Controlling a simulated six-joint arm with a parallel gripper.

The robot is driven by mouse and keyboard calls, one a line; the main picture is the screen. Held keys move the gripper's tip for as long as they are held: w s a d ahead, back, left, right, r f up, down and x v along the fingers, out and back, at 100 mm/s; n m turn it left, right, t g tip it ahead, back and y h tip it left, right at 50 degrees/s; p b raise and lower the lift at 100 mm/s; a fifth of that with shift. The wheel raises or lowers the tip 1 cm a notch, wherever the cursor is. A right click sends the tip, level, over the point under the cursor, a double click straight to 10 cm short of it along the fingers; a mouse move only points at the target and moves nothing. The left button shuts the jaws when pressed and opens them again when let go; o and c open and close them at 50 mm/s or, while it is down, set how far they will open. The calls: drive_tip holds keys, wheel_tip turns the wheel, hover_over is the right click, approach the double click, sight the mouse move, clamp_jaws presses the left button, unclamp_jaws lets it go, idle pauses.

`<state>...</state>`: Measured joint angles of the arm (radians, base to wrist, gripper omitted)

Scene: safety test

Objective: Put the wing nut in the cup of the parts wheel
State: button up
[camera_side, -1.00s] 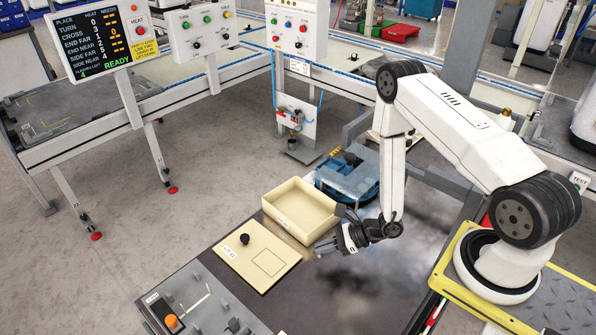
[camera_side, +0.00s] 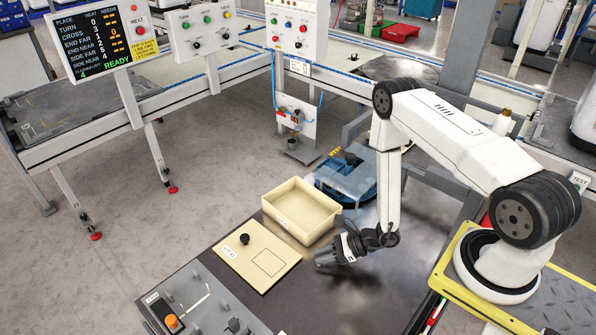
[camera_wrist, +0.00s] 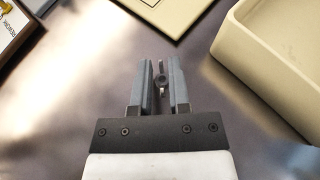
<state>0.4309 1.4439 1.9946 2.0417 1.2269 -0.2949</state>
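The wing nut (camera_wrist: 162,80) is small, with a dark round middle and two pale wings. In the wrist view it shows between the two grey fingers of my gripper (camera_wrist: 161,78). The fingers stand apart, one on each side of it; I cannot tell whether they touch it. In the side view my gripper (camera_side: 328,258) is low over the dark table, and the nut is too small to make out. A round blue unit with a clear top and black knob (camera_side: 347,180), apparently the parts wheel, stands behind the tan bin; its cups cannot be made out.
The tan open bin (camera_side: 301,213) stands close to my gripper, at the right in the wrist view (camera_wrist: 262,75). A cream board (camera_side: 245,262) with a black knob lies left of it. A grey control box (camera_side: 205,305) is at the front. Dark table is bare right of the gripper.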

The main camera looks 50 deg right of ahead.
drive_tip(key=shift+o, duration=0.7)
drive_tip(key=shift+r, duration=0.15)
drive_tip(key=shift+v, duration=1.1)
drive_tip(key=v, duration=0.2)
drive_tip(key=shift+s+d+r, duration=0.15)
drive_tip(key=shift+s+d, duration=0.05)
drive_tip(key=shift+d, duration=0.1)
wheel_tip(320, 180, up, 7)
drive_tip(key=shift+a+r, duration=0.1)
